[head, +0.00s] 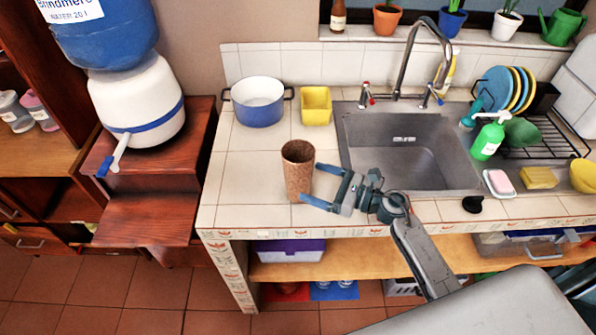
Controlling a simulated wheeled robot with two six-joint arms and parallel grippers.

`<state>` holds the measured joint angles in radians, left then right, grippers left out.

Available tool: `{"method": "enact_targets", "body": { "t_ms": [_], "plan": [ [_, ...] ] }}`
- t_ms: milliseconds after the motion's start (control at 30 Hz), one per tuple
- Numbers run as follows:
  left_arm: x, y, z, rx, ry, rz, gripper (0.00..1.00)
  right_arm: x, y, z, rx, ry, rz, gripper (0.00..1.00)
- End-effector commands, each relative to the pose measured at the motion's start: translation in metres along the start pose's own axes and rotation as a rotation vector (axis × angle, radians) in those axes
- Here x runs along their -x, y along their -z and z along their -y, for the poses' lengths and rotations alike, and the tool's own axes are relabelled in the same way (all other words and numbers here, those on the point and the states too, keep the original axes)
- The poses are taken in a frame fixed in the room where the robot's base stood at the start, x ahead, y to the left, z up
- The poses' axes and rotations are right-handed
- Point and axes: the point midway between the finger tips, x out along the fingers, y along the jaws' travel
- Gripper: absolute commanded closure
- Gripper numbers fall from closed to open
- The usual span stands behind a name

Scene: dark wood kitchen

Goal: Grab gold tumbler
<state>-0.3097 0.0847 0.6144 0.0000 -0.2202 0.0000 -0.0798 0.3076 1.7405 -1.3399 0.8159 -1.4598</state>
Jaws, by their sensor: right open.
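The gold tumbler (297,172) is a brown-gold speckled cup standing upright on the tiled counter (245,190), left of the sink. My right gripper (312,184) comes in from the right with its two blue-tipped fingers spread apart. The fingers point left at the tumbler; one fingertip is near its right side and the other is near its base. I cannot tell whether they touch it. My left gripper is not in the picture.
A blue pot (258,107) and a yellow container (316,106) stand behind the tumbler. The sink (400,150) with its faucet (412,50) lies to the right. A green soap bottle (488,140) and dish rack are further right. The counter left of the tumbler is clear.

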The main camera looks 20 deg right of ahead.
Motion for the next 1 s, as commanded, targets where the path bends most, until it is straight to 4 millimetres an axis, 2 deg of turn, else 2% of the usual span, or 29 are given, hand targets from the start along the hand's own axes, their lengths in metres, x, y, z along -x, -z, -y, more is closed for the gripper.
{"method": "enact_targets", "body": {
  "t_ms": [133, 233, 467, 767, 1000],
  "plan": [
    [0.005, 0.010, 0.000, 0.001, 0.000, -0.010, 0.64, -0.009, -0.001, 0.000, -0.002, 0.000, 0.001, 0.11],
    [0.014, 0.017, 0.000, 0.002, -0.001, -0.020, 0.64, -0.023, -0.004, 0.000, -0.004, 0.001, 0.003, 0.11],
    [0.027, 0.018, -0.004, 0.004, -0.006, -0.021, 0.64, -0.053, -0.002, 0.000, -0.003, 0.000, 0.001, 0.11],
    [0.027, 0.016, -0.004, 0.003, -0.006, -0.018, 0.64, -0.057, 0.001, 0.000, -0.001, 0.000, -0.001, 0.11],
    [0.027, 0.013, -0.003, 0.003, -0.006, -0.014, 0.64, -0.057, 0.001, 0.000, -0.001, 0.000, -0.001, 0.58]
  ]
}}
